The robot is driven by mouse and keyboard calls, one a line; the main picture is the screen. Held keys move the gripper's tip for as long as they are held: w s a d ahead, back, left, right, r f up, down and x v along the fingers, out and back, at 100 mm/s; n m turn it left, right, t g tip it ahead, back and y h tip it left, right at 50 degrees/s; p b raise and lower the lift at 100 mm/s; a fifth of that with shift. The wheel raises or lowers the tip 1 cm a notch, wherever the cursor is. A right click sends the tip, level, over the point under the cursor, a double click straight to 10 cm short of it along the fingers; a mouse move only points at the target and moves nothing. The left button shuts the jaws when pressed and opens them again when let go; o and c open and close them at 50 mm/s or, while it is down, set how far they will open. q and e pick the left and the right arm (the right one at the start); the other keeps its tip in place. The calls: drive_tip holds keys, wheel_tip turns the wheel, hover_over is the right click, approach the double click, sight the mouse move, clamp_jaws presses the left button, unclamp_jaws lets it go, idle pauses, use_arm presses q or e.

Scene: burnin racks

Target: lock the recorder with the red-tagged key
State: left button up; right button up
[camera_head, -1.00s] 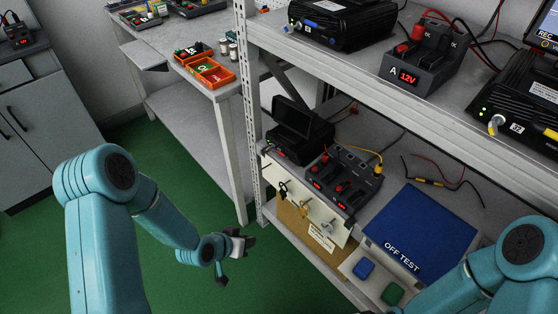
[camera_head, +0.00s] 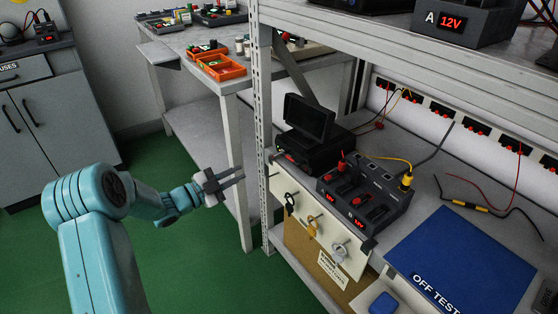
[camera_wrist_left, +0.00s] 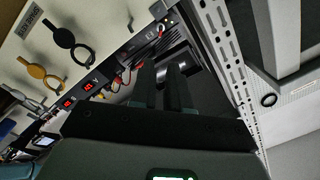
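A white panel (camera_head: 283,179) on the front of the lower shelf holds a black key-shaped piece (camera_head: 290,204), a brass one (camera_head: 312,226) and a silver one (camera_head: 338,252). In the left wrist view the black one (camera_wrist_left: 68,40) and brass one (camera_wrist_left: 40,73) show too. A black device with a small raised screen (camera_head: 309,118) stands behind the panel; I cannot tell whether it is the recorder. My left gripper (camera_head: 240,177) is open and empty, in front of the rack post, left of the panel. My right gripper is out of view.
A dark dock with red displays (camera_head: 366,196) and a blue OFF TEST mat (camera_head: 465,262) occupy the lower shelf. A perforated rack post (camera_head: 263,110) stands beside my left gripper. Orange bins (camera_head: 222,68) sit on the back table. Green floor (camera_head: 170,250) is clear.

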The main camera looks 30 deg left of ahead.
use_arm(q)
drive_tip(key=b+x, duration=0.2)
drive_tip(key=x, duration=1.1)
drive_tip(key=shift+w, duration=0.25)
drive_tip(key=shift+f, duration=0.1)
clamp_jaws()
